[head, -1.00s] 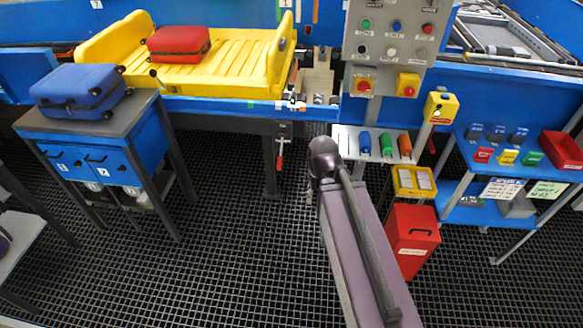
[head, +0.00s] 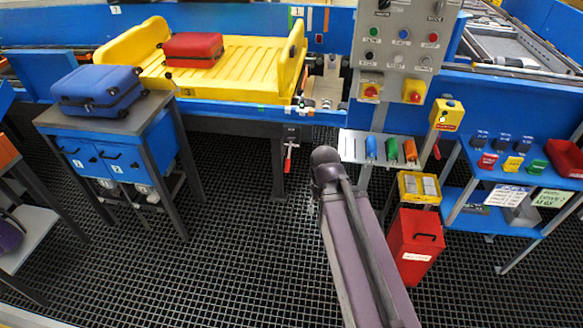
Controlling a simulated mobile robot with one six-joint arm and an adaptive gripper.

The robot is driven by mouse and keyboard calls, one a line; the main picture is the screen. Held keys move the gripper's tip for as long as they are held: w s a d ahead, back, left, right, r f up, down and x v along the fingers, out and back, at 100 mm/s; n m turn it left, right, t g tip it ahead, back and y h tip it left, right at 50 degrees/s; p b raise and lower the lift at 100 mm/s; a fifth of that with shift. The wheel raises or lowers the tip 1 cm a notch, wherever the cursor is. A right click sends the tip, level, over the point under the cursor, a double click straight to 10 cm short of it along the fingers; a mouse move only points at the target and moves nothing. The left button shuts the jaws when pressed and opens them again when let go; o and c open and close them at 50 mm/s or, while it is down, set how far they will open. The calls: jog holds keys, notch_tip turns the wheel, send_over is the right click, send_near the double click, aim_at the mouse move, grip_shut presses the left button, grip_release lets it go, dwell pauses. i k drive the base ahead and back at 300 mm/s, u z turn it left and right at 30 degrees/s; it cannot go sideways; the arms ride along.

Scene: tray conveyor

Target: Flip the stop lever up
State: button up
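A small red-handled lever (head: 289,155) hangs down from a dark bracket below the front edge of the yellow tray's conveyor. A second small red handle (head: 437,151) shows beside the yellow button box at the right. Neither carries a readable label, so I cannot tell for sure which is the stop lever. My arm rises from the bottom of the view, and its dark joint is just right of the hanging lever in the picture. My gripper is not in view.
A yellow tray (head: 259,66) holds a red suitcase (head: 193,49). A blue suitcase (head: 98,91) lies on a blue cabinet at left. A grey control panel (head: 402,47), small tool shelf (head: 348,146) and red bin (head: 415,245) stand at right. Grated floor before the conveyor is clear.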

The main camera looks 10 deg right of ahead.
aim_at(287, 166)
jog(key=u, duration=0.1)
jog(key=i, duration=0.95)
jog(key=z, duration=0.1)
